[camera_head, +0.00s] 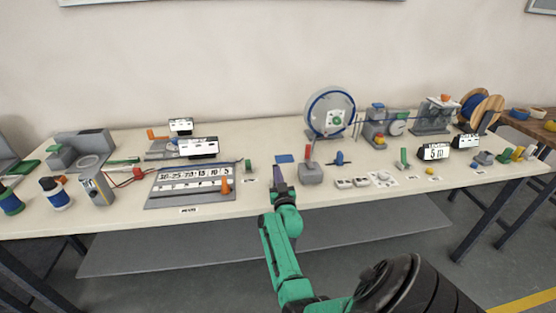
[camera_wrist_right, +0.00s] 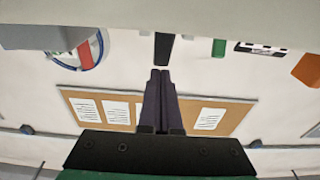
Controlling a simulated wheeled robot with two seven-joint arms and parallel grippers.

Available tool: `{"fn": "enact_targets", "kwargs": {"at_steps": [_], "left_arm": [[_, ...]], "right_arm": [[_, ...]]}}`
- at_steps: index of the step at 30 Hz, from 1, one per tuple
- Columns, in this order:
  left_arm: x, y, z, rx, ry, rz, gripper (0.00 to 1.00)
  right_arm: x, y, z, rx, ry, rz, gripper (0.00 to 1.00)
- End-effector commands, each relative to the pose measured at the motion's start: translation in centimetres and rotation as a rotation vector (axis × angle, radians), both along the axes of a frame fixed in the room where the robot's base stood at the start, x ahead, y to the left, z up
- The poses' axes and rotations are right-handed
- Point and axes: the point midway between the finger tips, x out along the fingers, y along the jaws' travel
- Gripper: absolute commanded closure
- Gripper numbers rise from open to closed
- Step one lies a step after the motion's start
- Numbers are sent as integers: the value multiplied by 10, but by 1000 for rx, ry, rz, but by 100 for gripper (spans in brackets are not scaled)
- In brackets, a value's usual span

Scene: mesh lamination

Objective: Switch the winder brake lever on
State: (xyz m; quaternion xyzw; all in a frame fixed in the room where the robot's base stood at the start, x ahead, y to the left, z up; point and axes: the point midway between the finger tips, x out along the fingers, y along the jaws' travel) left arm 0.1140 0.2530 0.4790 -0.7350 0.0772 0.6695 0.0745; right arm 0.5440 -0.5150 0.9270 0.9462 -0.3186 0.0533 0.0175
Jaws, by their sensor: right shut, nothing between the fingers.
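A grey box (camera_head: 311,175) with an upright red lever (camera_head: 308,152) stands near the front of the table, in front of the round winder disc (camera_head: 330,112). I take this red lever for the winder brake lever. My right gripper (camera_head: 277,170) is shut and empty, just left of the grey box and apart from it. The grey box (camera_wrist_right: 40,37) and red lever (camera_wrist_right: 84,54) are at upper left there. My left gripper is not in view.
A blue pad (camera_head: 284,158) lies just beyond my right gripper. A ruled grey board (camera_head: 160,200) with an orange peg (camera_head: 226,186) is to the left. Small switches (camera_head: 345,183) sit right of the lever box. A "5 m" display (camera_head: 433,153) stands further right.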

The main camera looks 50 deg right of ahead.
Motion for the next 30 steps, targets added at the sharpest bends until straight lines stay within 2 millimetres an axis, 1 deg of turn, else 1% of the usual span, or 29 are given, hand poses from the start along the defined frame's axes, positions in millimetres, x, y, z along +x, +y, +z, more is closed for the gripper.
{"fn": "enact_targets", "kwargs": {"at_steps": [12,27,30], "left_arm": [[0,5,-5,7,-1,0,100],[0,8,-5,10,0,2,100],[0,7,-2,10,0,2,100]], "right_arm": [[8,-7,1,-1,1,0,100],[9,-7,2,-2,1,0,100],[9,-8,5,-2,1,0,100]]}}
